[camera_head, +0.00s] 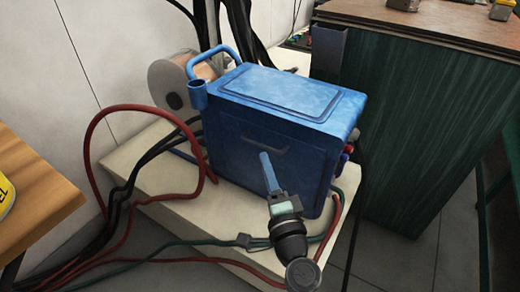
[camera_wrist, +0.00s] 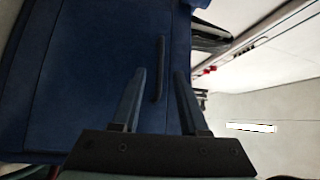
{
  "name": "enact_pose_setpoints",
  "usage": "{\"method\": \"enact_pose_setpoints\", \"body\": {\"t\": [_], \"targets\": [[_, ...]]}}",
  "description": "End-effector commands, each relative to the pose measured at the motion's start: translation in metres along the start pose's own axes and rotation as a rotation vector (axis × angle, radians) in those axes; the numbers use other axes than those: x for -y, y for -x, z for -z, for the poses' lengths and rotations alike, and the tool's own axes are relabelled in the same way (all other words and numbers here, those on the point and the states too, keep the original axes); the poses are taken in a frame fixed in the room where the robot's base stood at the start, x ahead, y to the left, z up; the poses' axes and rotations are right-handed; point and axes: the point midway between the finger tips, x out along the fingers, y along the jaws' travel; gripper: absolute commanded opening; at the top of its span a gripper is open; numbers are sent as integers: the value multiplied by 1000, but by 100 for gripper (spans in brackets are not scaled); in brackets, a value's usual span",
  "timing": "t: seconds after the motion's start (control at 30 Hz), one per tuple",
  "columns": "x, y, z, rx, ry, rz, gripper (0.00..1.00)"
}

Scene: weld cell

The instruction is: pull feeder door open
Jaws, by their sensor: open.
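The blue wire feeder (camera_head: 335,112) stands on a pale plinth. Its front door (camera_head: 228,160) appears closed, with a dark bar handle (camera_head: 265,143) near the upper middle. My gripper (camera_head: 265,157) is in front of the door, its fingertips just below the handle in the head view. In the wrist view the door (camera_wrist: 70,80) fills the left side. The handle (camera_wrist: 160,68) appears between the two spread fingertips of my gripper (camera_wrist: 160,73). The fingers are open and hold nothing. The gap in depth between fingertips and handle cannot be told.
Red, black and green cables (camera_head: 135,205) run over the pale plinth (camera_head: 165,172) and floor at the left. A wire spool (camera_head: 172,82) is behind the feeder. A dark green cabinet (camera_head: 425,125) stands at the right. A wooden table (camera_head: 35,190) is at the left edge.

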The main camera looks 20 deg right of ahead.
Motion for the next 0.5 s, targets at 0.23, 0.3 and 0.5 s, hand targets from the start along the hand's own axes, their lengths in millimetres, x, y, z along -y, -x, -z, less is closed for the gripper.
{"method": "enact_pose_setpoints", "body": {"t": [0.23, 0.3, 0.5], "targets": [[0, -41, -1, 2, 0, 2, 44], [0, -48, 0, 1, 1, 2, 44], [0, -59, -1, 1, 1, 0, 44]]}}
